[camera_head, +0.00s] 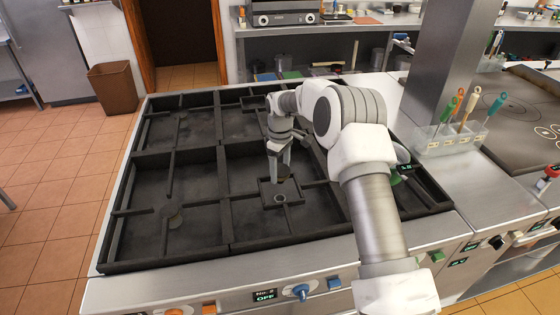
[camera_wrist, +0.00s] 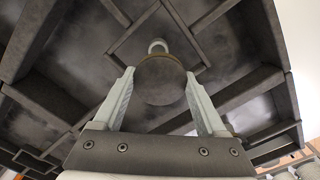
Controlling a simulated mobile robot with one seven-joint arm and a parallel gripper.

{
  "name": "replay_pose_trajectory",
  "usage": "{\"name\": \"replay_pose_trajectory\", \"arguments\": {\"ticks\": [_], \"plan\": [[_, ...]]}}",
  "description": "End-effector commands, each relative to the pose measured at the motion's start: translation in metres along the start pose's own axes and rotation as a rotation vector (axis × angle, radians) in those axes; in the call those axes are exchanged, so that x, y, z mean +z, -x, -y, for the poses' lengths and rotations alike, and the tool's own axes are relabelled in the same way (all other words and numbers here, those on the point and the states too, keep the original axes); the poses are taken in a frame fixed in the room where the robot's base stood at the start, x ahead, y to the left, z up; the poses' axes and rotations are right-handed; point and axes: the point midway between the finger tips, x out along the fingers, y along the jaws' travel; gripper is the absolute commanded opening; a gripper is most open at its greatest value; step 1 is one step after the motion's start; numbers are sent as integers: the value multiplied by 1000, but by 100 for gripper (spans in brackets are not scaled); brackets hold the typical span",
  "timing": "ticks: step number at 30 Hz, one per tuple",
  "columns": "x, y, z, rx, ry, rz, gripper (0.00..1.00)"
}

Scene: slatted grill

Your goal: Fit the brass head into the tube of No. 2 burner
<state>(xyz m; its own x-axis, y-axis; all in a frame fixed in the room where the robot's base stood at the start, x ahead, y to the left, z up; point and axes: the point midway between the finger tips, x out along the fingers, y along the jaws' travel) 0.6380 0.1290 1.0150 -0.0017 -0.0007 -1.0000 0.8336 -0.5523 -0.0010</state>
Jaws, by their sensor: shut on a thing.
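The brass head (camera_wrist: 161,82) shows in the wrist view as a round dark disc with a thin brass edge, between the fingertips of my gripper (camera_wrist: 160,92). My gripper is shut on it. In the head view my gripper (camera_head: 280,172) points down over the grill's front middle section, and the head is small and mostly hidden by the fingers. The burner tube (camera_head: 280,198) shows as a small pale ring in a square frame just in front of and below the fingertips. In the wrist view the tube (camera_wrist: 157,46) appears just beyond the head, apparently apart from it.
Dark grate bars (camera_head: 224,195) divide the grill and surround the tube. The front panel carries a No. 2 display reading OFF (camera_head: 264,295) and a blue knob (camera_head: 301,292). A steel pillar (camera_head: 445,70) and a utensil holder (camera_head: 455,140) stand to the right.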

Motion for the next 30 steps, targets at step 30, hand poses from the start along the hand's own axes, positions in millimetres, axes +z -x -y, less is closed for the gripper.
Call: {"name": "replay_pose_trajectory", "arguments": {"ticks": [30], "plan": [[0,-32,0,0,0,-1,7]]}}
